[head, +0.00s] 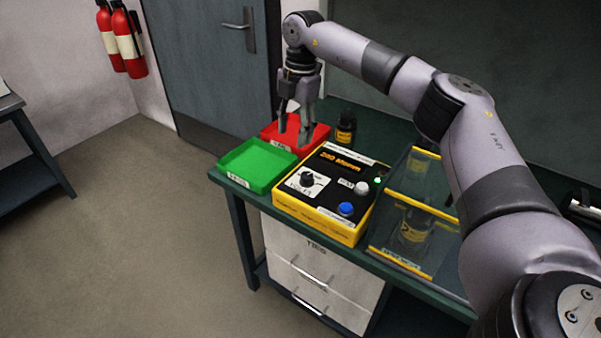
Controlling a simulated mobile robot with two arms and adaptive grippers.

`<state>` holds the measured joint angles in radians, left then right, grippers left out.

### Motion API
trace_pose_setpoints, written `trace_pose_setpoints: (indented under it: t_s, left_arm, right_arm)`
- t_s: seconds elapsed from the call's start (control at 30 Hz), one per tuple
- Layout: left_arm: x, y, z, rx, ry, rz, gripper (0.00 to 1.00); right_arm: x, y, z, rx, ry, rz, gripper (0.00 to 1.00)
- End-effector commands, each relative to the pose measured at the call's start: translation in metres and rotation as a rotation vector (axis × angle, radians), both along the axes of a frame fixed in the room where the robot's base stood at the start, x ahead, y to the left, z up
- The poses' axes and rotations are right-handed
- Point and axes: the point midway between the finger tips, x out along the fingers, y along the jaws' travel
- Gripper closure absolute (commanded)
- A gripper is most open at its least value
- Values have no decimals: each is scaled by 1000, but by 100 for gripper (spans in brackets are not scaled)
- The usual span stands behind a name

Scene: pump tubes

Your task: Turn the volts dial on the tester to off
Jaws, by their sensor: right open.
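The tester (316,222) is a yellow box with a black top, standing on the green bench. It has a lit orange display at the back of its top. A black dial (307,180) sits on a white plate at the front left of its top; its exact setting is too small to read. A blue button, a pale knob and a small green light are on the right side. My right gripper (294,135) is open and empty, pointing down above the red tray, behind and left of the tester, apart from the dial. My left gripper is not in view.
A green tray (228,176) and a red tray (318,138) lie left of and behind the tester. A dark bottle (345,128) stands behind it. A clear yellow-edged case (384,250) is close on the right. The bench edge is in front.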

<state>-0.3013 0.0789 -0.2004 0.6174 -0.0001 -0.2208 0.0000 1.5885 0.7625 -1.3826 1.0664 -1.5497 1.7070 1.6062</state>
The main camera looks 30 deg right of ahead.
Motion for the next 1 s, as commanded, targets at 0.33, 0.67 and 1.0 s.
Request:
trace_pose_setpoints:
  t_s: [0.33,0.67,1.0]
  left_arm:
    - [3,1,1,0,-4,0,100]
    - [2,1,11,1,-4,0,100]
    - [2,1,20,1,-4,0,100]
  right_arm:
    - [-12,-34,3,-120,20,-85,50]
    - [-13,-34,-67,-117,22,-84,50]
    - [-12,-32,-132,-115,19,-83,50]
